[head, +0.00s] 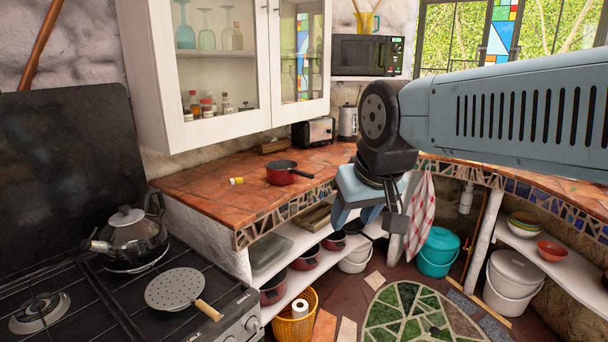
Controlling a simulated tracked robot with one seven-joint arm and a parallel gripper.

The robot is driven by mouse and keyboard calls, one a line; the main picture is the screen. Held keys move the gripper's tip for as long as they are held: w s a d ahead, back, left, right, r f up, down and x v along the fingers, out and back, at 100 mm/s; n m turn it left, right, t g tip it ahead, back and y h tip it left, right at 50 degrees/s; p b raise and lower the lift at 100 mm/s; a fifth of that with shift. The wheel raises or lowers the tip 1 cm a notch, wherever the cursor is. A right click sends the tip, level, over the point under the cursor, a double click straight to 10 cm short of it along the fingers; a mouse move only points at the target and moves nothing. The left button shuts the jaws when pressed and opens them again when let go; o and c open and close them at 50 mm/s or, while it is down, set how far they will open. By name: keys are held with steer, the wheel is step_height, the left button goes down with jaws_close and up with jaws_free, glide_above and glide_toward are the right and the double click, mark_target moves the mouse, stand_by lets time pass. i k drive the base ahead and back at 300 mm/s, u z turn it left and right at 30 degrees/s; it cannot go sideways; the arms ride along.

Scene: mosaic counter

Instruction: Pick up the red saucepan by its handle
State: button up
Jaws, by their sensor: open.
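The red saucepan (281,177) sits upright on the tiled counter (205,190). Its dark handle (301,174) points to the right, toward my arm. My gripper (352,222) hangs in front of the counter's edge, to the right of the saucepan and lower in the picture. It points downward, its fingers are apart, and nothing shows between them. It is not touching the saucepan or its handle. Part of the gripper's far side is hidden by its own body.
A small yellow-and-white item (236,181) lies left of the saucepan. A stove with a kettle (132,238) is at the left. Pots fill the shelves below.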

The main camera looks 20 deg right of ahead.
mark_target(292, 175)
steer(key=z, duration=0.6)
steer(key=k, duration=0.4)
steer(key=z, duration=0.7)
steer(key=k, duration=0.75)
steer(key=z, duration=0.9)
steer(key=i, duration=1.15)
steer(key=u, duration=0.8)
steer(key=i, duration=0.95)
steer(key=u, duration=1.05)
steer(key=i, duration=0.6)
steer(key=u, duration=0.3)
steer(key=k, duration=0.35)
